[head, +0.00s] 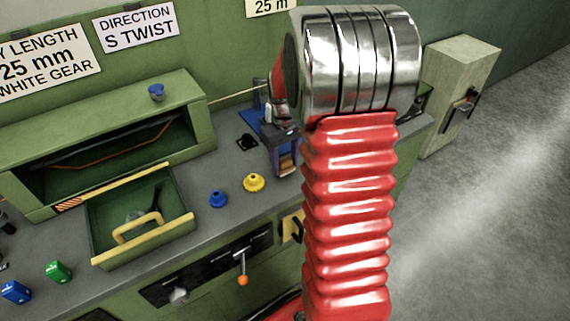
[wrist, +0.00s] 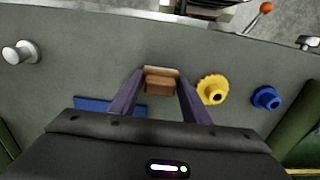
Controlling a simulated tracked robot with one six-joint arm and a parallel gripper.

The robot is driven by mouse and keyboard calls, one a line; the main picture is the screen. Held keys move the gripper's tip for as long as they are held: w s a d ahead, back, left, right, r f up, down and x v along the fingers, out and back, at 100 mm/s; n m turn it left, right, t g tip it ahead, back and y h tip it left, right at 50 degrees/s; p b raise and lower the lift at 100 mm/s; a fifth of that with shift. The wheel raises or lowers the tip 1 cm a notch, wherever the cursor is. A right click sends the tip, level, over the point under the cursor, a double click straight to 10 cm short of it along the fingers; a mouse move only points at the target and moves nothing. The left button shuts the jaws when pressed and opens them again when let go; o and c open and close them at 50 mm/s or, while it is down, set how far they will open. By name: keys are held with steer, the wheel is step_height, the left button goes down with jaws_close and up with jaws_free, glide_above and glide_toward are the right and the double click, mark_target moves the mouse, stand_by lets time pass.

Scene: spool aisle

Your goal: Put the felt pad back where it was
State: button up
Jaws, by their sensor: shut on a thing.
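My gripper (wrist: 160,76) is shut on a small brown block with a pale edge, which appears to be the felt pad (wrist: 160,84). In the head view the pad (head: 287,165) shows low between the purple-blue fingers of my gripper (head: 286,158), close above the grey bench top, near its front edge. Whether the pad touches the bench, I cannot tell. My arm hides part of the bench to the right. The frames do not show which spot the pad came from.
A yellow gear (head: 254,183) and a blue gear (head: 218,199) lie left of the gripper on the bench. An open drawer (head: 178,232) with a yellow handle juts out further left. A flat blue piece (wrist: 110,107) and a grey knob (wrist: 22,52) are also on the bench.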

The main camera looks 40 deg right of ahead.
mark_target(285, 160)
steer(key=shift+f, duration=0.5)
steer(key=o, duration=1)
step_height(285, 160, up, 11)
steer(key=shift+r, duration=0.55)
